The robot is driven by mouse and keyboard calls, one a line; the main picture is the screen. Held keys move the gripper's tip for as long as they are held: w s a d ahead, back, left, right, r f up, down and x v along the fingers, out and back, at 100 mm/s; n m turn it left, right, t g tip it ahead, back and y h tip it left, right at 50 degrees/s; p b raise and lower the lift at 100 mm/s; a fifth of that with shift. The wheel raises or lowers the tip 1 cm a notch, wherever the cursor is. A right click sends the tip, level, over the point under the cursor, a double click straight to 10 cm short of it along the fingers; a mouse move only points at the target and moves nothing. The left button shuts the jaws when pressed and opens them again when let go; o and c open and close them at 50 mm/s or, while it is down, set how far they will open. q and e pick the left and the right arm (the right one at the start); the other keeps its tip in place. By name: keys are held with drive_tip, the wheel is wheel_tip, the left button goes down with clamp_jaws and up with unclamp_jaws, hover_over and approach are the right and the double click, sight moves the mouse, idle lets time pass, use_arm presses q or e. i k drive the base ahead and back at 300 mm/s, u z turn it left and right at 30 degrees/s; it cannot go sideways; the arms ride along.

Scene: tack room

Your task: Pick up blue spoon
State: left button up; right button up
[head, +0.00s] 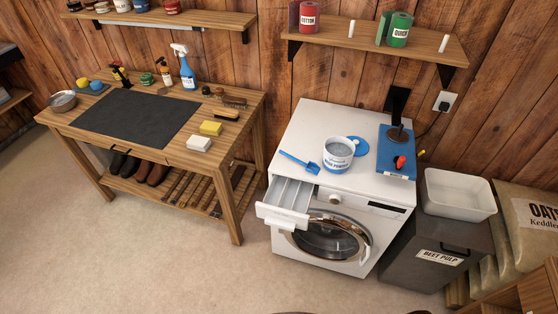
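The blue spoon (301,163) is a small scoop that lies on the white top of the washing machine (318,118), near its front left edge. Its bowl end points right, toward a white and blue tub of powder (338,153) that stands open just beside it. A round blue lid (357,145) lies behind the tub to the right. Neither of my grippers shows in the head view.
The washer's detergent drawer (285,203) is pulled out below the spoon. A blue board (397,150) with a dark upright tool lies on the washer's right side. A wooden workbench (150,155) stands left. A white basin (458,194) sits on a grey bin at right.

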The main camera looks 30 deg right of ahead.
sight(312, 166)
drive_tip(key=i, duration=0.85)
drive_tip(key=z, duration=0.4)
